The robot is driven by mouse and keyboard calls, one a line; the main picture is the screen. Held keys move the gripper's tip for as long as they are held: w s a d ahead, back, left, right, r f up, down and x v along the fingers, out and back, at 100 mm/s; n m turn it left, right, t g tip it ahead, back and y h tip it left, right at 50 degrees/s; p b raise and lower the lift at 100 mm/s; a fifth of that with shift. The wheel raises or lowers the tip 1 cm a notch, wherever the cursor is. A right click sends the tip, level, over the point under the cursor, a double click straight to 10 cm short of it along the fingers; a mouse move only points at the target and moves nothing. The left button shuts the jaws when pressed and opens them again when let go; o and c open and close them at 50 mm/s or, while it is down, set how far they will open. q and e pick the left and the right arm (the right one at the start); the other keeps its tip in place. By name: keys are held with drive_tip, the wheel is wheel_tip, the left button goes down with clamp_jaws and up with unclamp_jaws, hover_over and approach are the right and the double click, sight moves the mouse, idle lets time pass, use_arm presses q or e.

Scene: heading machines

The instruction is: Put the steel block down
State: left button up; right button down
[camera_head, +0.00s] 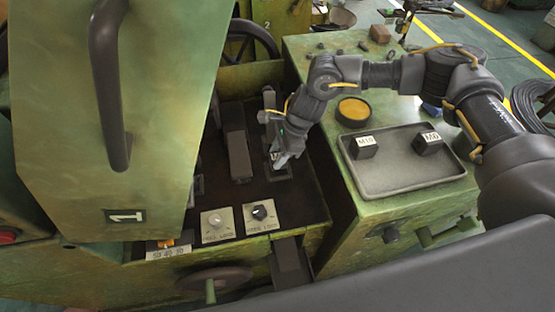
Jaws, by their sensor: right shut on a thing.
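My right arm comes in from the right, and its gripper (280,157) is inside the open machine, low over the dark bed. It is shut on a small grey piece, which I take for the steel block (282,162). The fingers cover most of the block, and I cannot tell whether it touches the surface below. Two dark blocks with white labels, M10 (365,148) and M8 (428,143), sit apart on a grey tray (398,185) to the right. My left gripper is not in view.
A raised green cover (100,130) marked 1 fills the left. A dark upright bar (237,155) stands left of the gripper. Two knobs (217,225) (261,215) sit at the machine's front. A round yellow-topped tin (354,111) stands behind the tray.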

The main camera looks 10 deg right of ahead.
drive_tip(key=shift+s+f, duration=0.1)
wheel_tip(320, 180, down, 3)
drive_tip(key=shift+f+p, duration=0.1)
drive_tip(key=shift+p, duration=0.45)
drive_tip(key=shift+f, duration=0.15)
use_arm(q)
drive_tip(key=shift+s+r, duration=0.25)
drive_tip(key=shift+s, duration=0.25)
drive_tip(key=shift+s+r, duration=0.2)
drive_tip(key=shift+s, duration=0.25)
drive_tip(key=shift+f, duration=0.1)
use_arm(e)
drive_tip(key=shift+f+b, duration=0.15)
drive_tip(key=shift+b, duration=0.2)
drive_tip(key=c, duration=0.9)
unclamp_jaws()
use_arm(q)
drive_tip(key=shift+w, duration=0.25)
use_arm(e)
drive_tip(key=shift+o, duration=0.2)
